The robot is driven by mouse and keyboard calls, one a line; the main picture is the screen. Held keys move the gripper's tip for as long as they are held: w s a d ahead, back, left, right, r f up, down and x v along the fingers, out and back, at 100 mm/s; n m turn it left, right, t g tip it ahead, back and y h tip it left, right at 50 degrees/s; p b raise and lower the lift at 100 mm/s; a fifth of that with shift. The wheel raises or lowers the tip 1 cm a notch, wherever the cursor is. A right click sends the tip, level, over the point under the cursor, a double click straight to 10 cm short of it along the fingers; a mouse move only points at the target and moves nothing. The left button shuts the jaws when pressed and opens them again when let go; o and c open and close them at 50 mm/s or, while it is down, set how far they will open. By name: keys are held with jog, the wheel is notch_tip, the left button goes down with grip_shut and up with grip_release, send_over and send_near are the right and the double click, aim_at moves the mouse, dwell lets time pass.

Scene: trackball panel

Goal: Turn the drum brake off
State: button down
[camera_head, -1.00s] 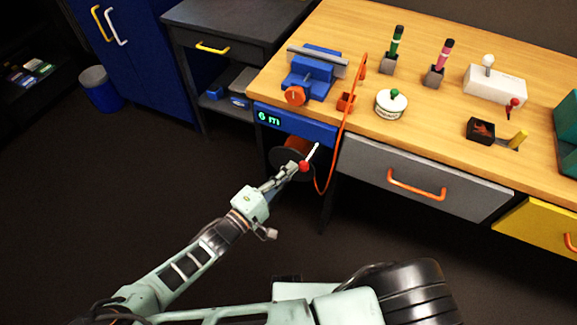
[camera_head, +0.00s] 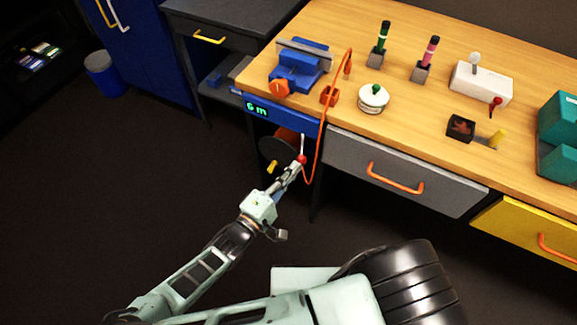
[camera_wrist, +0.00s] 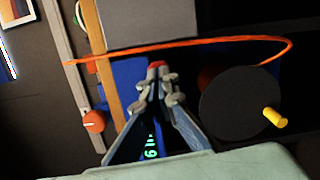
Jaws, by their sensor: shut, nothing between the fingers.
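The cable drum (camera_head: 278,147) hangs under the left end of the bench, with a black disc face and orange cable. A thin pale lever with a red knob (camera_head: 302,159) stands beside it; I take it for the drum brake. My gripper (camera_head: 296,166) is shut and empty, its tips at the red knob, touching or very close. In the wrist view the closed fingers (camera_wrist: 158,82) point at the red knob (camera_wrist: 157,64), which shows just beyond the tips. The lever's shaft is hidden there. The drum disc (camera_wrist: 240,103) with its yellow crank handle (camera_wrist: 275,117) is right of the fingers.
The blue panel (camera_head: 283,114) above the drum reads 6 m. Orange cable (camera_head: 319,150) loops down right of the lever. A grey drawer (camera_head: 400,175) is further right. A blue vise (camera_head: 298,68) stands on the bench. The floor left of my arm is clear.

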jog(key=shift+s+d, duration=0.1)
jog(key=shift+d, duration=0.45)
dwell(0.4)
